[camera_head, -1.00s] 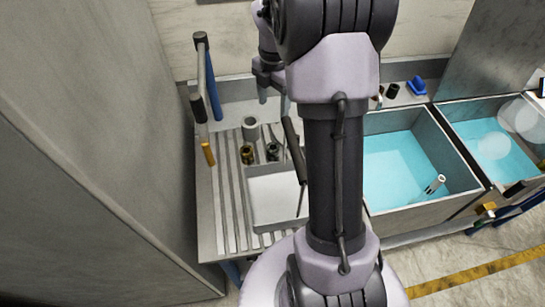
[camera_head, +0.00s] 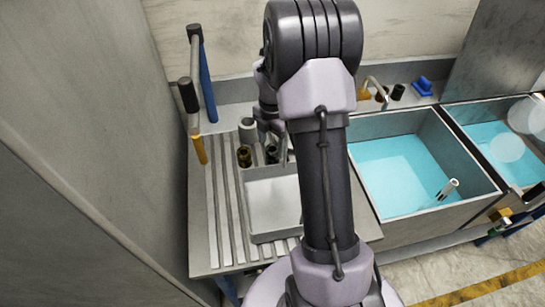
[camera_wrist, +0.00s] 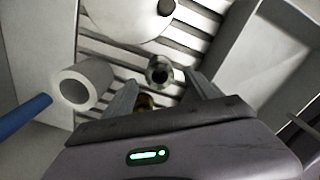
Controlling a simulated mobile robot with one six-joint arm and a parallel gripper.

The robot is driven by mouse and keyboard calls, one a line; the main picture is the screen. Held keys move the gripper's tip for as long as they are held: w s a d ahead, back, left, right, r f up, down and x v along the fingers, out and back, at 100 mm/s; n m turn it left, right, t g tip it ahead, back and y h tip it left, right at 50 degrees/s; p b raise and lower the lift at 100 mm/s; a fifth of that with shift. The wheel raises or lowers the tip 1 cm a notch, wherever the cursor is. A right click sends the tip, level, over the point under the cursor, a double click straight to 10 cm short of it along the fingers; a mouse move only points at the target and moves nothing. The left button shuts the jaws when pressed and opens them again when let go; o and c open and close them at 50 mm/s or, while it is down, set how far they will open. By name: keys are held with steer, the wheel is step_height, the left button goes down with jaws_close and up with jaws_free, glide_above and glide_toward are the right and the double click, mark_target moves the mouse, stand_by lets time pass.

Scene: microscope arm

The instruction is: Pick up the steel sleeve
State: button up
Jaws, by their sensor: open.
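The steel sleeve (camera_head: 271,154) is a small dark grey hollow cylinder standing on the ribbed drainboard, partly hidden by my gripper in the head view. In the wrist view the steel sleeve (camera_wrist: 160,71) shows its open end, lying in line with the gap between my fingertips. My gripper (camera_wrist: 162,80) is open and empty, with one finger on each side of that line. In the head view my gripper (camera_head: 273,140) is low over the drainboard. I cannot tell the exact height gap to the sleeve.
A brass sleeve (camera_head: 244,156) stands close left of the steel one. A larger pale cylinder (camera_head: 247,128) stands behind. A white-floored tray (camera_head: 247,215) lies in front. A water-filled basin (camera_head: 405,213) is at right. A blue-handled upright fixture (camera_head: 208,90) stands at left.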

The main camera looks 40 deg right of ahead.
mark_target(273, 148)
step_height(273, 148, down, 4)
steer(key=shift+d+b, duration=0.15)
steer(key=shift+b, duration=0.35)
steer(key=shift+r, duration=0.15)
steer(key=shift+c, duration=1.1)
jaws_close()
